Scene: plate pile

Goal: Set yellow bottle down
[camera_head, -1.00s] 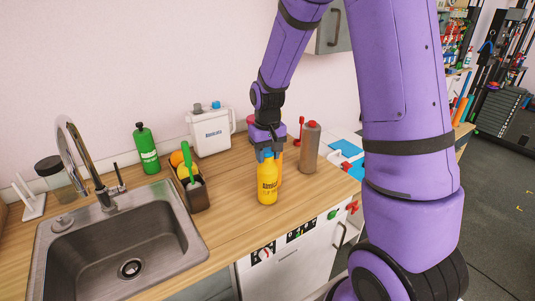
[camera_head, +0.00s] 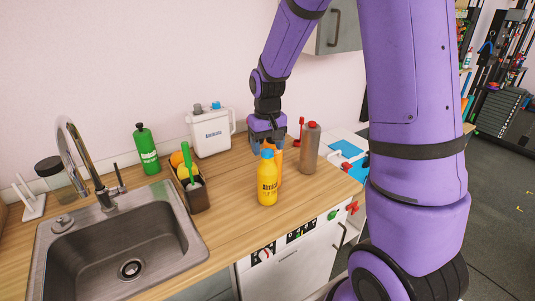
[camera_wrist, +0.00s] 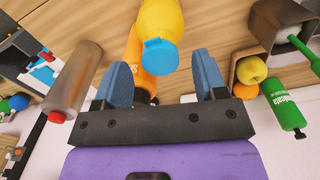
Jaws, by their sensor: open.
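The yellow bottle (camera_head: 267,181) with a blue cap stands upright on the wooden counter (camera_head: 232,222), near its front edge. In the wrist view the yellow bottle (camera_wrist: 163,22) shows at the top, with its blue cap toward the camera, beyond the fingertips. My gripper (camera_head: 267,145) is just behind and above the bottle, apart from it. In the wrist view my gripper (camera_wrist: 162,72) has its two blue fingers spread with nothing held between them.
A grey-brown bottle with a red cap (camera_head: 310,150) stands right of my gripper. A dark holder (camera_head: 198,196) with a green brush, a green bottle (camera_head: 147,151), a white canister (camera_head: 211,133) and the sink (camera_head: 120,245) are to the left. Bare counter lies left of the yellow bottle.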

